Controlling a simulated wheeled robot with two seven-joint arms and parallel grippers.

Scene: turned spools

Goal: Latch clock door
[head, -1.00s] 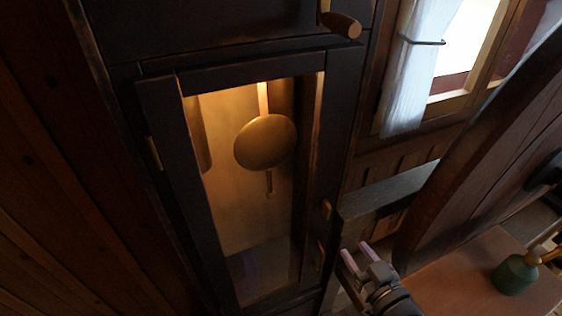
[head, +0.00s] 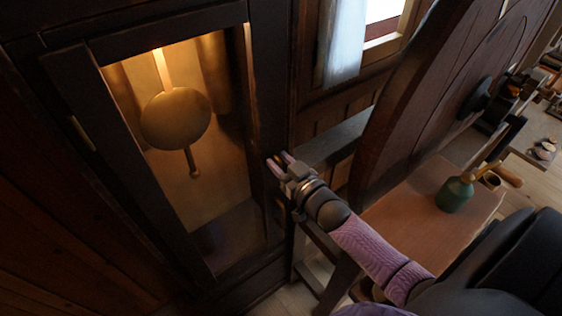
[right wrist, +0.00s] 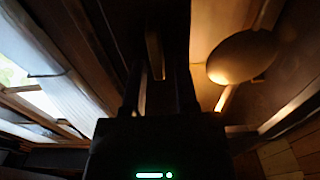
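The clock door (head: 120,145) is a dark wooden frame around a pane on the tall clock case; it looks closed or nearly so. Behind the pane hangs a round brass pendulum (head: 176,118), also in the right wrist view (right wrist: 243,57). My right gripper (head: 281,161) is at the door's right edge, in front of the small brass latch area, and hides most of it. In the right wrist view, a narrow brass piece (right wrist: 155,55) shows between its two parted fingers (right wrist: 159,85). I cannot tell whether they touch it. My left gripper is out of view.
A grey ledge (head: 335,140) runs right of the clock. A large curved wooden panel (head: 415,95) stands beside my right arm. A green bottle (head: 455,194) stands on a reddish-brown tabletop (head: 410,210). A curtained window (head: 345,40) is behind.

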